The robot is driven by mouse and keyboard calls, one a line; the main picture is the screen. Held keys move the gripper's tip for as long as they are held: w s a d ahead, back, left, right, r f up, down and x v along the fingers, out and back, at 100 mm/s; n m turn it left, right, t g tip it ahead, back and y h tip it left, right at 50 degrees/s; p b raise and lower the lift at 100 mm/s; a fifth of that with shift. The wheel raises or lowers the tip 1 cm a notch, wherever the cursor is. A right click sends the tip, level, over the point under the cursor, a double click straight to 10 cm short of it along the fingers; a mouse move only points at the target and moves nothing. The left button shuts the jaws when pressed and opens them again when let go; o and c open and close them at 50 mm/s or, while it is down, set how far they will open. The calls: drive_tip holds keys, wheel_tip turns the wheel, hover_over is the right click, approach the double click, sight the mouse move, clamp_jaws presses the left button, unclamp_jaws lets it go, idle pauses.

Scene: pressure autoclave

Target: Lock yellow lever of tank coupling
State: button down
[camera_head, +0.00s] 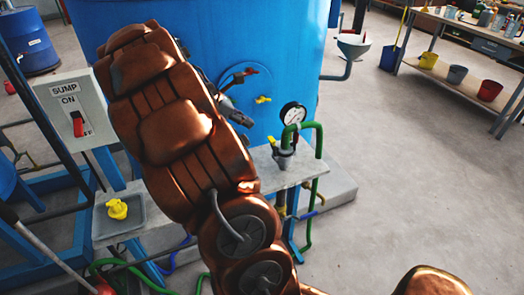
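The large blue tank (130,25) fills the upper middle of the view. On its side is a round blue flange with a red handle (236,78) and a small yellow lever (263,99), which I take to be the coupling's lever. The arm hides part of the gripper and the coupling. I cannot tell whether its fingers are open, or whether they touch anything.
A pressure gauge (293,113) and green pipe (319,140) stand right of the coupling. A sump switch box (75,110) is at left. A yellow fitting (117,209) lies in a grey tray (133,222). A workbench (455,30) is at upper right; the floor before it is clear.

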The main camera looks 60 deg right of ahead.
drive_tip(key=w+a+f+h+b, duration=0.1)
drive_tip(key=w+a+f+b, duration=0.3)
drive_tip(key=a+b, duration=0.15)
drive_tip(key=p, duration=0.2)
approach(272, 144)
drive_tip(key=shift+w+f+x, duration=0.1)
drive_tip(key=shift+w+x, duration=0.05)
drive_tip(key=shift+x, duration=1.5)
drive_tip(key=shift+w+f+x, duration=0.1)
drive_tip(key=shift+w+x, duration=0.05)
drive_tip(key=shift+x, duration=1.55)
drive_tip(key=shift+r, duration=0.1)
